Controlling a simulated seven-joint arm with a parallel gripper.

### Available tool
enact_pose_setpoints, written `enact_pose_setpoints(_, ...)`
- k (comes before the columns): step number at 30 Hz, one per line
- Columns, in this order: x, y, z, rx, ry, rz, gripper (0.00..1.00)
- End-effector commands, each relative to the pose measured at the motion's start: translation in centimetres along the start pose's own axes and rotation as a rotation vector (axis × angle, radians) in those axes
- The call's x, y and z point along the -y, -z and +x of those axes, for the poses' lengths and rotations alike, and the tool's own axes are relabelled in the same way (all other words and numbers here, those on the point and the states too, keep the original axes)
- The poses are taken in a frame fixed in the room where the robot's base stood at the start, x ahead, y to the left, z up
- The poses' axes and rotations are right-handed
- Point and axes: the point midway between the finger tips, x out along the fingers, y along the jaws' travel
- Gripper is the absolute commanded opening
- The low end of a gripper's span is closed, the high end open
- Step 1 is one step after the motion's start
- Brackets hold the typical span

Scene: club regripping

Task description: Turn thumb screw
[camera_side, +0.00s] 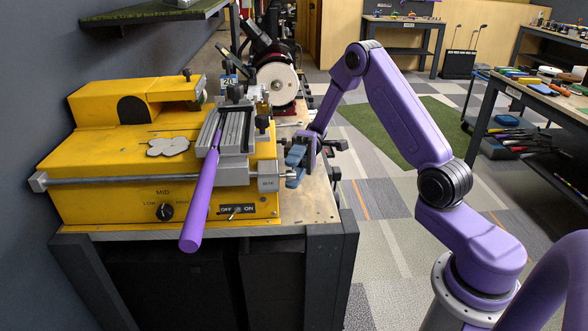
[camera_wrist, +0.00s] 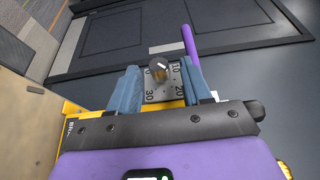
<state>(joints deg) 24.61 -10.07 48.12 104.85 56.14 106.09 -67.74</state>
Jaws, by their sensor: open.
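My gripper (camera_side: 297,165) is at the right side of the yellow machine (camera_side: 75,180), with its blue fingers pointing towards it. In the wrist view my gripper (camera_wrist: 159,78) is open, with one finger on each side of a dark round knob (camera_wrist: 158,71). A gap shows between the knob and each finger. The knob stands on a grey plate (camera_wrist: 152,96) marked with numbers. I cannot tell which knob this is in the side view. Black thumb screws show on the clamp there, one at its top (camera_side: 235,91) and one at its right (camera_side: 262,124).
A purple club shaft (camera_side: 203,190) lies in the grey clamp and juts past the bench's front edge; it also shows in the wrist view (camera_wrist: 189,42). A white grinding wheel (camera_side: 278,85) stands behind. Open floor lies right of the bench.

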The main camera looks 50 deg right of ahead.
Motion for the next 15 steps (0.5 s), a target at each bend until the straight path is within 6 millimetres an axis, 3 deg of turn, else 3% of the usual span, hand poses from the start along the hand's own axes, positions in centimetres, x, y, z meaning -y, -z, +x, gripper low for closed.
enact_pose_setpoints(15,0.0,0.0,-6.4,-0.001,0.0,-0.001,0.49)
